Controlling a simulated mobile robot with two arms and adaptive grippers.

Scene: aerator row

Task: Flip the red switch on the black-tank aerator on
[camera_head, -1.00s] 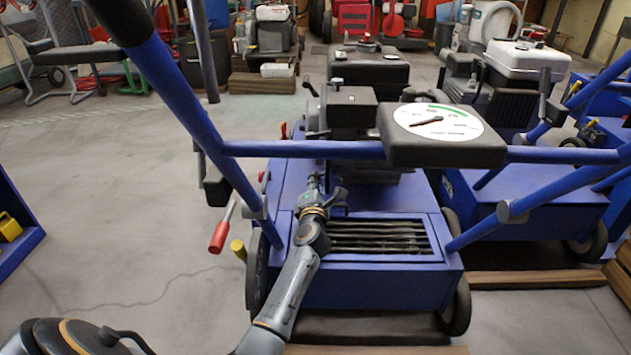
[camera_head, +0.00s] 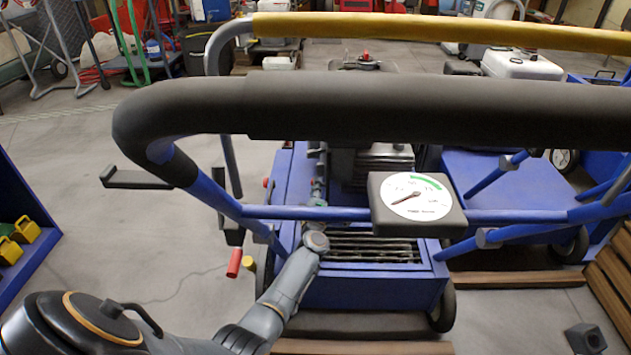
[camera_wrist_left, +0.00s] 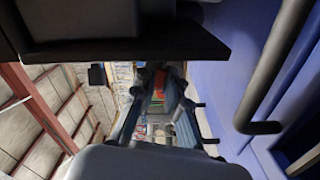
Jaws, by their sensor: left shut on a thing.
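The blue aerator (camera_head: 370,290) stands in front of me. The top of its black tank (camera_head: 362,64) shows behind its black handle bar, with a small red cap on it; the bar hides most of the rest. My left gripper (camera_head: 318,150) is beside the engine, partly hidden by the bar. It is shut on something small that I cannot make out. In the left wrist view its fingers (camera_wrist_left: 157,112) point away from the camera, and a red patch (camera_wrist_left: 173,93) shows between them. I cannot tell whether this is the red switch. My right gripper is out of view.
The black handle bar (camera_head: 400,110) and a blue crossbar with a round gauge (camera_head: 416,196) lie over my left arm. A red-handled lever (camera_head: 234,263) sticks out at the left. Another blue aerator (camera_head: 510,205) stands at the right.

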